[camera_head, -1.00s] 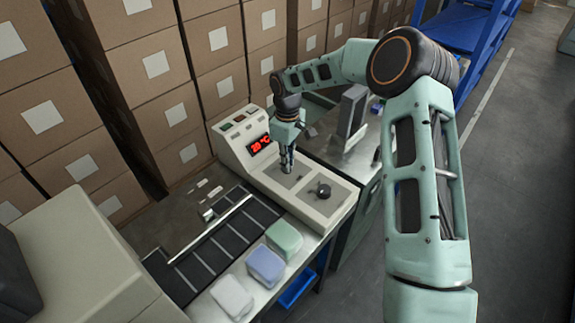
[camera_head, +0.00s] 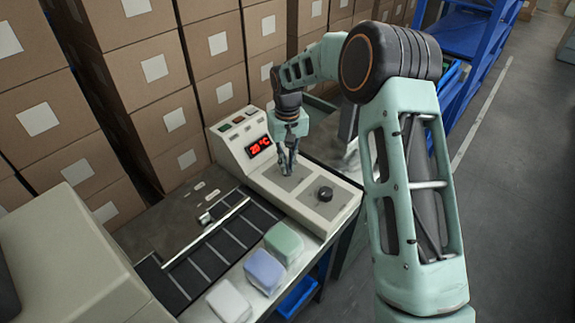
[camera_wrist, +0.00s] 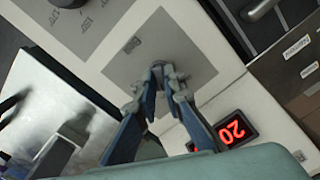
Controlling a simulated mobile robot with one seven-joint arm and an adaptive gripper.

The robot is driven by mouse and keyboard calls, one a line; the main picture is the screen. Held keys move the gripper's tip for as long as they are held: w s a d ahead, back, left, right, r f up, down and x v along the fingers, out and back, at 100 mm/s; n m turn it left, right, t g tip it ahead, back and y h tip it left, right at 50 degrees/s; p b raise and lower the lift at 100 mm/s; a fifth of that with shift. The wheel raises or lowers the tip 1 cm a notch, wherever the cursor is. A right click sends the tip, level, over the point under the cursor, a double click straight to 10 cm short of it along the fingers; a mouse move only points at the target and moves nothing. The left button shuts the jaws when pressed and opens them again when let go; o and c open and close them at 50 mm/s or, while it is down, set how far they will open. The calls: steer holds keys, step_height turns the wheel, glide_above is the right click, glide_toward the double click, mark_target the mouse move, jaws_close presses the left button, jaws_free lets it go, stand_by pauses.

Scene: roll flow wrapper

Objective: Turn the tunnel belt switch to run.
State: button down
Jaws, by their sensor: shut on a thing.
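My gripper (camera_head: 287,172) points down at the left plate (camera_head: 299,193). In the wrist view its fingertips (camera_wrist: 163,70) meet over the middle of that grey plate (camera_wrist: 122,66), closed around a small switch knob that they mostly hide. The plate's small label (camera_wrist: 132,45) is too blurred to read, so I cannot confirm which switch this is. A black round knob (camera_head: 325,193) stands uncovered on the right plate.
A dark slatted conveyor (camera_head: 215,245) runs in front of the box. Green (camera_head: 284,243), blue (camera_head: 264,270) and white (camera_head: 229,300) packs lie along the near ledge. Stacked cartons (camera_head: 175,105) wall the back.

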stand_by(0.3)
steer(key=c, duration=2)
jaws_free()
steer(key=shift+r, duration=0.1)
step_height(320, 180, up, 12)
steer(key=shift+f, duration=0.1)
